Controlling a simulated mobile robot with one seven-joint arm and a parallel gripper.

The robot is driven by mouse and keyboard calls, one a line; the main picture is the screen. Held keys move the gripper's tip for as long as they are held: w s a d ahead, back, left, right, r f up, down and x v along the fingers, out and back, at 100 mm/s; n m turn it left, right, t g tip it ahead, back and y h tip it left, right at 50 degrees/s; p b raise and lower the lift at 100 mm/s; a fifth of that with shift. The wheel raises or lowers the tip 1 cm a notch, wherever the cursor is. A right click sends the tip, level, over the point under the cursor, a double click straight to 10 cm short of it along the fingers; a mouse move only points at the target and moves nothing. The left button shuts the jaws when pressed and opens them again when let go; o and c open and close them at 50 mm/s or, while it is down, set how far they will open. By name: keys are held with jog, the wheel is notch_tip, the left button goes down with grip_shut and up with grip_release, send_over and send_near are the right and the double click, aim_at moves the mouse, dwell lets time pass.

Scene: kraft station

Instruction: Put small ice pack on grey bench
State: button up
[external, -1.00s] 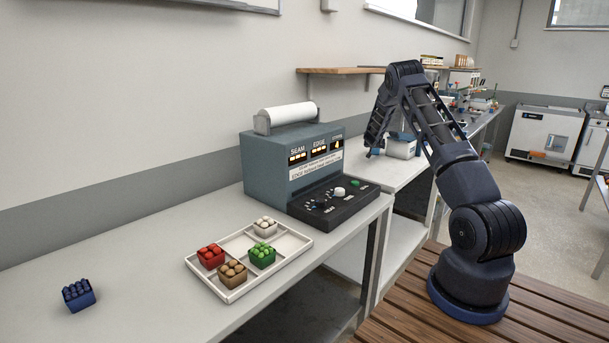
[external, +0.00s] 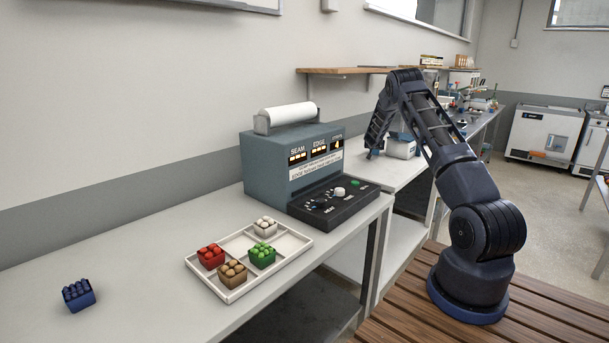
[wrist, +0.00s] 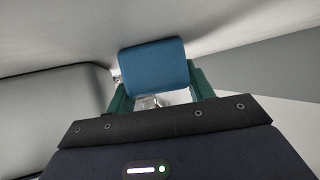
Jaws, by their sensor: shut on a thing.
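A flat blue block, which looks like the small ice pack (wrist: 154,64), is between the green fingers of my gripper (wrist: 160,98) in the wrist view. My gripper is shut on it. In the external view my gripper (external: 371,152) is low over the farther bench (external: 408,172), just right of the grey machine. The pack cannot be made out there. A light grey bench top (external: 130,285) runs along the wall in the foreground. I cannot tell from the wrist view whether the pack touches any surface.
The sealing machine (external: 290,165) stands on the near bench. A white box (external: 401,148) sits beside my gripper. A wooden shelf (external: 340,71) hangs above.

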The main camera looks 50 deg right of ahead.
notch_tip(320, 180, up, 20)
dwell(0.9)
jog(key=s+a+r+n+t+y, duration=0.1)
jog(key=s+a+r+n+t, duration=0.1)
jog(key=s+a, duration=1)
jog(key=s+a+r+n+t+y, duration=0.2)
jog(key=s+a+n, duration=0.1)
jog(key=s+a, duration=1)
jog(key=shift+s+t, duration=0.15)
jog(key=shift+t, duration=0.15)
dwell(0.4)
jog(key=shift+r, duration=0.1)
